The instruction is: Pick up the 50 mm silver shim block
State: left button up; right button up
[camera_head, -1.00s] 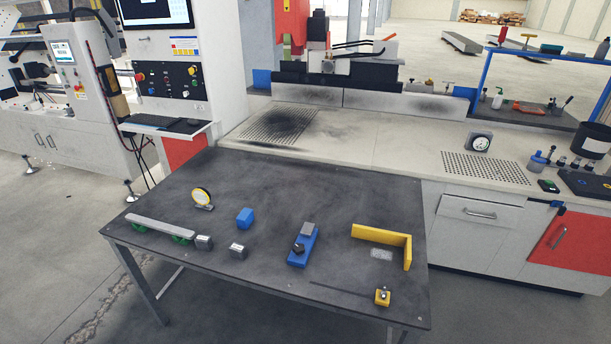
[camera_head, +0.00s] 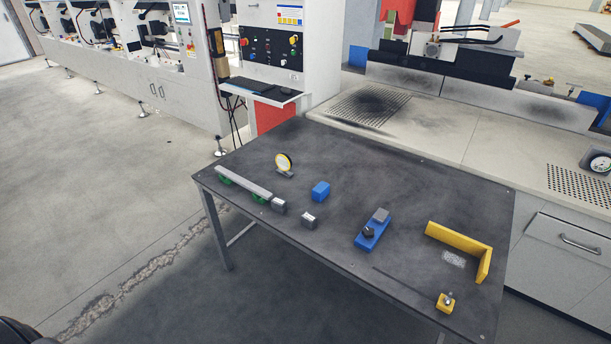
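Two small silver blocks stand on the dark table (camera_head: 340,165). Neither of my grippers is in view.
A round yellow-rimmed dial (camera_head: 284,161), a blue block (camera_head: 321,191), a blue fixture (camera_head: 371,237) with a grey top piece, a yellow angle (camera_head: 459,240) and a small yellow block (camera_head: 446,302) share the table. Floor is clear left of it.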

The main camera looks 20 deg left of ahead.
aim_at(279, 205)
jog(key=z, duration=0.05)
jog(key=k, duration=0.5)
jog(key=u, duration=1)
jog(key=i, duration=0.8)
jog(key=z, duration=1.55)
